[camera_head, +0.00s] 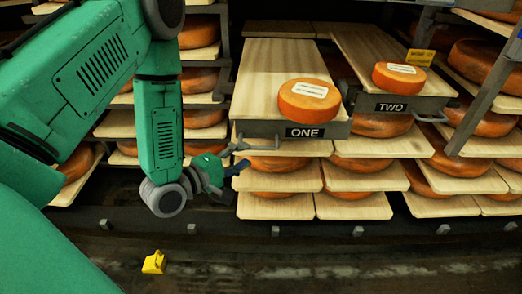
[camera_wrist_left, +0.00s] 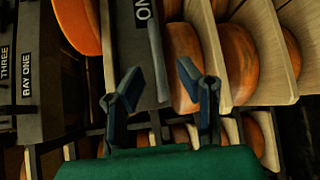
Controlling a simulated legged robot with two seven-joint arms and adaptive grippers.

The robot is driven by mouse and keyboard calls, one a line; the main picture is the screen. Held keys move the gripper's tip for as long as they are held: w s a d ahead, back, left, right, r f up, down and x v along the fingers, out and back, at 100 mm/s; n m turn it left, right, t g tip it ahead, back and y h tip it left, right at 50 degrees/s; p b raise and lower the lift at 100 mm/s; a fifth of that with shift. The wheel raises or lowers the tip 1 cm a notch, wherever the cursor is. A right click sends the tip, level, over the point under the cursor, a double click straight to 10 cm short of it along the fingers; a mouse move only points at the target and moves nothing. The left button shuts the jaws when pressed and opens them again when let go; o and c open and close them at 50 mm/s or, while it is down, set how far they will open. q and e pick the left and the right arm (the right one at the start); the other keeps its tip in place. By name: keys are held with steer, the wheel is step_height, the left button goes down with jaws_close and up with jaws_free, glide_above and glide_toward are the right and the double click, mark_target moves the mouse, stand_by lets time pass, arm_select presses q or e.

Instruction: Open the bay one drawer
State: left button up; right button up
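The bay one drawer (camera_head: 260,128) has a grey front with a black "ONE" label and a wooden board behind it. An orange cheese wheel (camera_head: 309,100) with a white label sits on the board. Its grey bar handle (camera_head: 262,147) sticks out below the front's left part. My left gripper (camera_head: 238,157) is at the handle's left end. In the left wrist view the two blue-padded fingers (camera_wrist_left: 160,80) are spread apart, and the handle (camera_wrist_left: 157,55) stands ahead, lined up between them. Contact cannot be told. My right gripper is not in view.
A similar drawer marked "TWO" (camera_head: 435,105) with a cheese wheel (camera_head: 398,76) is to the right. Boards with several cheese wheels fill the racks below and around. A yellow object (camera_head: 154,262) lies on the floor. A "BAY ONE" sign (camera_wrist_left: 27,78) shows in the left wrist view.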

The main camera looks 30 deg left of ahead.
mark_target(261, 148)
arm_select(q)
steer(key=x, duration=0.2)
steer(key=d+b+x, duration=0.1)
steer(key=x, duration=0.2)
steer(key=shift+w+r, duration=0.1)
steer(key=shift+w, duration=0.35)
steer(key=shift+a, duration=0.25)
jaws_close()
steer(key=shift+d, duration=0.2)
jaws_free()
